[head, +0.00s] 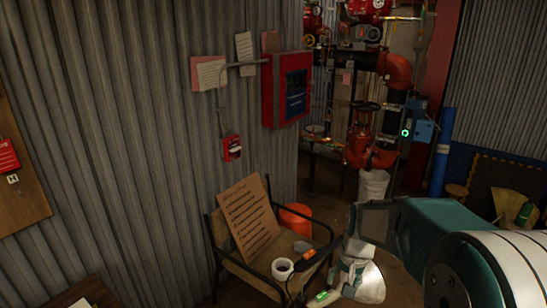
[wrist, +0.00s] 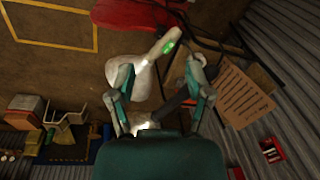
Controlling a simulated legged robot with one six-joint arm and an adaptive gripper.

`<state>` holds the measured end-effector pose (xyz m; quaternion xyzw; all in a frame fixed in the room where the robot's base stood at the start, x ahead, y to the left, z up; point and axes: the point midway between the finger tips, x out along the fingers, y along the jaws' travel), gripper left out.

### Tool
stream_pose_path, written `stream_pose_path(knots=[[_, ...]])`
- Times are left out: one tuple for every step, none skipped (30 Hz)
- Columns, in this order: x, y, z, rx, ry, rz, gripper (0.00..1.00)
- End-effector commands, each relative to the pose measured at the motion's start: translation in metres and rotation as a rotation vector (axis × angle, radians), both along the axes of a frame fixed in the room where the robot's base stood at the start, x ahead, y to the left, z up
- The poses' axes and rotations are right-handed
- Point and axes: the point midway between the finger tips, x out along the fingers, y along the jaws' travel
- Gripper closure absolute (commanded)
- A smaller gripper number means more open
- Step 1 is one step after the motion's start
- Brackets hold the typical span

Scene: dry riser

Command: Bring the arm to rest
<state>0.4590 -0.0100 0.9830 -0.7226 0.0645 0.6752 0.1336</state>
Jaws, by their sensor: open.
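My gripper (wrist: 159,72) shows in the wrist view with its two teal fingers spread apart. It is open, and I see nothing held between the fingers. A pale piece with a green light shows beyond the fingers; I cannot tell how far away it is. In the head view my teal and white arm (head: 410,225) reaches in from the lower right, bent, in front of the floor beside a chair. I cannot make out the fingers clearly in that view.
A chair (head: 235,263) holds a lettered board (head: 249,218) and a white roll (head: 283,267). An orange bucket (head: 295,221) stands behind it. Red valves and pipes (head: 360,140) fill the back. A red cabinet (head: 287,88) hangs on the corrugated wall (head: 120,130).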

Motion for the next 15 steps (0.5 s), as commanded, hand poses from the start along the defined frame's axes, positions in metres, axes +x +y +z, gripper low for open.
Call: stream_pose_path(knots=[[-0.01, 0.002, 0.016, -0.007, -0.029, 0.015, 0.34], [-0.016, 0.003, 0.024, -0.012, -0.042, 0.024, 0.34], [-0.024, 0.004, 0.033, -0.018, -0.062, 0.035, 0.34], [-0.03, 0.004, 0.04, -0.022, -0.074, 0.045, 0.34], [-0.037, 0.005, 0.047, -0.027, -0.088, 0.054, 0.34], [-0.045, 0.006, 0.055, -0.033, -0.105, 0.066, 0.34], [-0.052, 0.006, 0.061, -0.039, -0.119, 0.073, 0.34], [-0.059, 0.007, 0.067, -0.043, -0.133, 0.082, 0.34], [-0.068, 0.007, 0.074, -0.049, -0.15, 0.093, 0.34], [-0.074, 0.008, 0.079, -0.055, -0.164, 0.101, 0.34], [-0.082, 0.008, 0.083, -0.06, -0.177, 0.11, 0.34], [-0.091, 0.009, 0.09, -0.067, -0.195, 0.12, 0.34], [-0.098, 0.009, 0.094, -0.072, -0.208, 0.128, 0.34], [-0.105, 0.009, 0.097, -0.078, -0.222, 0.136, 0.34], [-0.114, 0.01, 0.102, -0.084, -0.24, 0.146, 0.34]])
